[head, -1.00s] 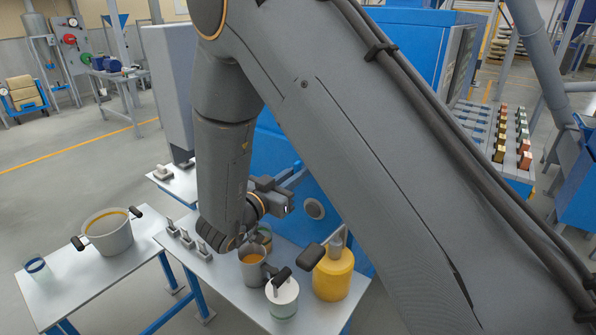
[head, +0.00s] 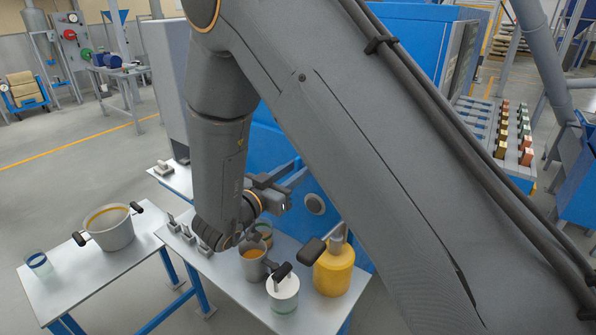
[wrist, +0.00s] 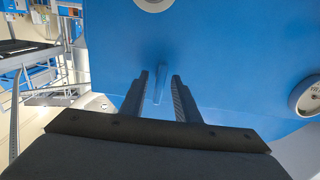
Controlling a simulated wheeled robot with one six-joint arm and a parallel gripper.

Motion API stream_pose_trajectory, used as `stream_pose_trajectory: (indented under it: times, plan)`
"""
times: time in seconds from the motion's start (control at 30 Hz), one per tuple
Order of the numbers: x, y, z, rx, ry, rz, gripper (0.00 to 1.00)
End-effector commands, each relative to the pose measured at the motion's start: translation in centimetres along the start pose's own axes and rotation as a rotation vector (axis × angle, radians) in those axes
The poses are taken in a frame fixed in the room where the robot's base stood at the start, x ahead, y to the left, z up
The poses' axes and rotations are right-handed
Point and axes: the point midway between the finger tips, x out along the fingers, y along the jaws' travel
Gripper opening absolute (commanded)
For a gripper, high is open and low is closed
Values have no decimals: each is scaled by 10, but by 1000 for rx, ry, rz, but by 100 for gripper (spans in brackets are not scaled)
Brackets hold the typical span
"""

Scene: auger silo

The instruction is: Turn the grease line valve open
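A small blue-grey lever (wrist: 160,84), which looks like the grease line valve's handle, stands out from a blue panel (wrist: 225,55) in the wrist view. My gripper (wrist: 160,78) is open, with one finger on each side of the lever. A gap shows between the lever and each finger, so I see no clear contact. In the head view my gripper (head: 290,178) reaches toward the blue machine (head: 270,135) from the left. The lever cannot be made out there, and the valve's body is hidden.
A round gauge (wrist: 307,97) is right of my gripper on the panel. Below my arm, a metal table (head: 245,310) holds a grey pot (head: 252,268), a white-lidded container (head: 284,290) and a yellow can (head: 333,272). A large pot (head: 112,238) stands on the left table.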

Motion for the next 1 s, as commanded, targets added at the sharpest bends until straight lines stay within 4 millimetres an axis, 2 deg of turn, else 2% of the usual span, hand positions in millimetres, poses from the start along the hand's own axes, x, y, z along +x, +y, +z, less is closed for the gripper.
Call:
stream_pose_trajectory:
  times: [0.2, 0.4, 0.57, 0.87, 1.0]
  plan:
    - [-36, -1, 2, 0, 0, -3, 29]
    - [-62, 0, 2, -2, -1, -2, 29]
    - [-69, 1, 2, -3, -2, 0, 29]
    - [-70, 2, 0, -2, -1, 1, 29]
    - [-73, 4, -15, -2, -1, 1, 29]
